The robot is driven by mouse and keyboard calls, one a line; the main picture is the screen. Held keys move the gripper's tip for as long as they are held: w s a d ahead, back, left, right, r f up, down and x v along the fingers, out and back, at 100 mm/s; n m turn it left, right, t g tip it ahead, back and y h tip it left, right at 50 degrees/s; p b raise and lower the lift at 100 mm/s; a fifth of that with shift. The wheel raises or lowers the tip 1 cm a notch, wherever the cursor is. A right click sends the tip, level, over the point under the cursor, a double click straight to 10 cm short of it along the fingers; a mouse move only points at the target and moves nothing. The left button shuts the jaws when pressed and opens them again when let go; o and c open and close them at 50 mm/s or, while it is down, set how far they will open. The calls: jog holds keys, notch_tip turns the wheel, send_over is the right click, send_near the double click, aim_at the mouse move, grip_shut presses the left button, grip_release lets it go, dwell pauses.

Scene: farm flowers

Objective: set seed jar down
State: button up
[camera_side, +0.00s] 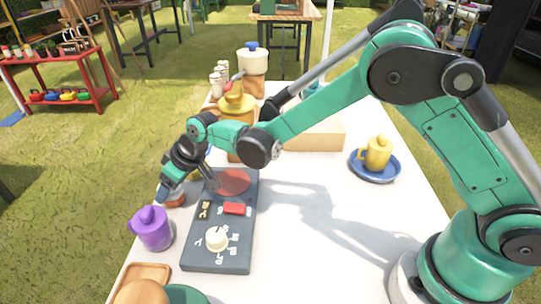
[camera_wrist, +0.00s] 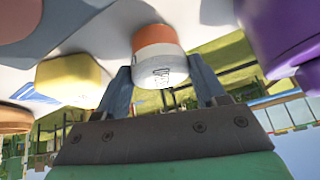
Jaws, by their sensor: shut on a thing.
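My gripper (camera_side: 184,184) is low over the left edge of the white table (camera_side: 310,235), pointing down, beside the dark panel. In the wrist view my gripper (camera_wrist: 163,88) has its two grey fingers on either side of the seed jar (camera_wrist: 158,58), shut on it. The jar is white with dark print and an orange band. In the side view only an orange part of the jar (camera_side: 175,199) shows below the gripper; the rest is hidden. The jar is at or very near the table top; I cannot tell whether it touches.
A purple jug (camera_side: 153,229) stands close by, nearer the camera. A dark panel (camera_side: 218,262) with a red disc and white knob lies to the right. A yellow pot (camera_side: 237,112) stands behind. A yellow cup (camera_side: 378,154) sits on a blue saucer (camera_side: 364,174). The right front table is clear.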

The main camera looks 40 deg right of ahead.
jog(key=o, duration=1.4)
jog(key=v, duration=1.2)
jog(key=s+d+r+m+t+h, duration=0.1)
jog(key=s+d+m+h, duration=0.3)
jog(key=s+d, duration=0.9)
jog(key=shift+s+d+r+m+t, duration=0.3)
jog(key=shift+d+m+t, duration=0.35)
jog(key=shift+d, duration=0.35)
